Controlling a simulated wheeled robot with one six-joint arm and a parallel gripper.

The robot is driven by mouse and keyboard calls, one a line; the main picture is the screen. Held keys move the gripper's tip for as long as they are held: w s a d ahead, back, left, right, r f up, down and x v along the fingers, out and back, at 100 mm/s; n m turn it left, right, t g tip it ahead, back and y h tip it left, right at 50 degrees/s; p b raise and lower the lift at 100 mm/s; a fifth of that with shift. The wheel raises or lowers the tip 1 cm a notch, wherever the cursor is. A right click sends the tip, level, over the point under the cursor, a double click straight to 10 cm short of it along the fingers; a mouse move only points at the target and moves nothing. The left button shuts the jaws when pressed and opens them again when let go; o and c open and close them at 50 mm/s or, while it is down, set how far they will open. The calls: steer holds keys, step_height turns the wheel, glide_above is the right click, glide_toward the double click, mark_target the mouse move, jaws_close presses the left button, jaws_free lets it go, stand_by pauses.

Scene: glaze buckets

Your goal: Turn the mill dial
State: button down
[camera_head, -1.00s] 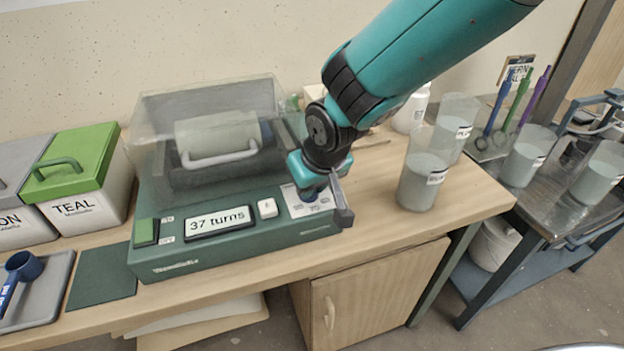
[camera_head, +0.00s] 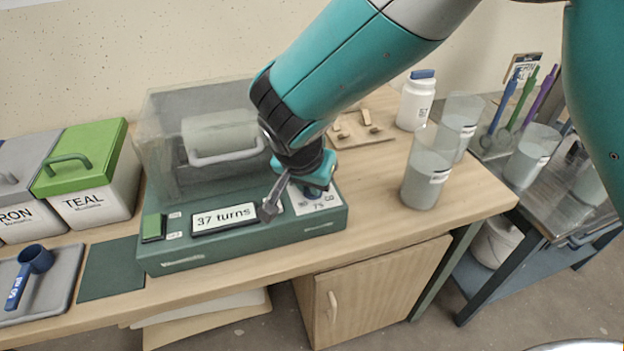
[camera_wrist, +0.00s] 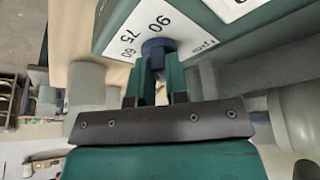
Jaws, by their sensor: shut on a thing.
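The mill (camera_head: 240,248) is a dark green machine with a clear cover, a roller inside and a display (camera_head: 224,218) reading "37 turns". Its white scale card (camera_head: 326,202), with 75 and 90 legible, is at the right of the front panel. The blue dial (camera_wrist: 158,46) shows in the wrist view beside the numbers 60, 75 and 90. My gripper (camera_wrist: 157,64) is shut on the dial, one finger on each side. The dial's pointer cannot be made out.
A green-lidded TEAL bin (camera_head: 88,180) and a grey tray (camera_head: 58,288) with a blue scoop (camera_head: 34,262) are at the left. Beakers (camera_head: 426,172) and a white bottle (camera_head: 416,102) stand to the right. The bench in front of the bottle is mostly clear.

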steer(key=shift+a+m+g+h, duration=0.15)
steer(key=shift+m+g+h, duration=0.15)
steer(key=shift+m, duration=0.7)
steer(key=c, duration=1.1)
jaws_free()
steer(key=v, duration=1.7)
steer(key=shift+s+a+r+p, duration=0.15)
steer(key=shift+a+p, duration=0.05)
steer(key=shift+p, duration=0.1)
